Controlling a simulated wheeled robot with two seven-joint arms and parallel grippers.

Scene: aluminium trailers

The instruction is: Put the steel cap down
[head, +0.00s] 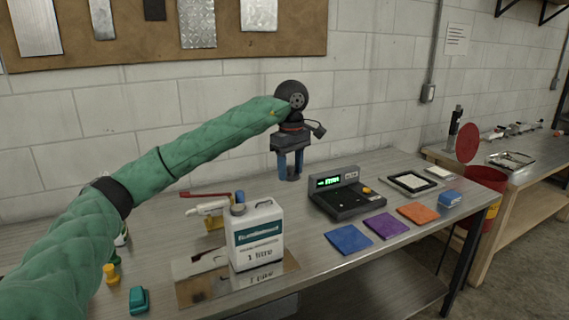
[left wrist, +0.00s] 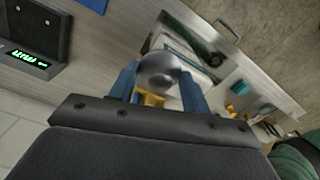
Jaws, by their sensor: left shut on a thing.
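My left gripper (head: 290,170) points down above the back of the steel table, its blue fingers shut on the steel cap (head: 293,178). In the left wrist view the cap (left wrist: 160,72) is a shiny grey round piece between the two blue fingers (left wrist: 157,88). The cap is held in the air, clear of the tabletop. A white jug (head: 268,252) with a teal label stands upright on a shiny metal plate (head: 192,289), in front and left of the gripper. My right gripper is not in view.
A black scale (head: 345,202) with a green display stands right of the gripper. Blue (head: 348,239), purple (head: 386,225) and orange (head: 418,213) cloths lie in front of it. The tabletop under the gripper looks bare.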

